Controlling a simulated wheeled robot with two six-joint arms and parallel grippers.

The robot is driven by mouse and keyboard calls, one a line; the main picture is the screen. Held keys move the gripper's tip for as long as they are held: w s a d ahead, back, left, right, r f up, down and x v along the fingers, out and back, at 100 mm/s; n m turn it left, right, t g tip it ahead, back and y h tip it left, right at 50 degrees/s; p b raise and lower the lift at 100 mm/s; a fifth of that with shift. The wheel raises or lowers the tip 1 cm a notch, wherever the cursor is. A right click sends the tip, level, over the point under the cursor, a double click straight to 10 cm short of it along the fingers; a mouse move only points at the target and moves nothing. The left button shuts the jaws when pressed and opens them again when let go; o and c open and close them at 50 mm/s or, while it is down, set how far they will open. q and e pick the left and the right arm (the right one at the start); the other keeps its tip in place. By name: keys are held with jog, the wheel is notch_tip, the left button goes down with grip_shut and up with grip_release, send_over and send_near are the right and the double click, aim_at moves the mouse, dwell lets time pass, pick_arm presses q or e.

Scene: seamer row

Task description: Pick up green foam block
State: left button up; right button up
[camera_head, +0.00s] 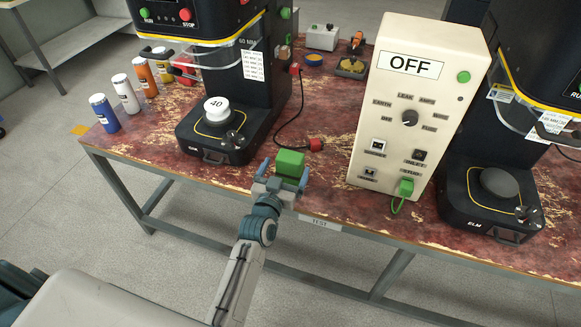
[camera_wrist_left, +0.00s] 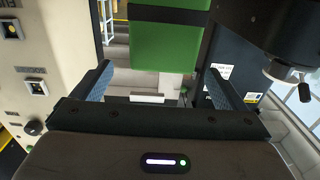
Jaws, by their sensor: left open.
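The green foam block (camera_head: 290,163) is near the front edge of the worn red table, between the left black machine and the cream OFF box. It also shows at the top of the left wrist view (camera_wrist_left: 168,38). My left gripper (camera_head: 283,174) is open, with its blue-grey fingers at the near side of the block. In the left wrist view, the fingers (camera_wrist_left: 160,72) stand apart, with the block between their lines and a gap on each side. I see no finger touching it. My right gripper is in neither view.
Several coloured bottles (camera_head: 126,93) stand at the left.

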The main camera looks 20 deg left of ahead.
aim_at(292, 151)
pick_arm(q)
jog(key=shift+w, duration=0.95)
jog(key=w+p, duration=0.1)
jog(key=w, duration=0.2)
jog(key=w+p, duration=0.1)
jog(key=shift+w+a+r+p, duration=0.1)
jog(key=shift+w+r+p, duration=0.15)
jog(key=shift+w+p, duration=0.1)
jog(key=shift+w+f, duration=0.1)
jog(key=shift+w, duration=0.2)
jog(key=c, duration=1.3)
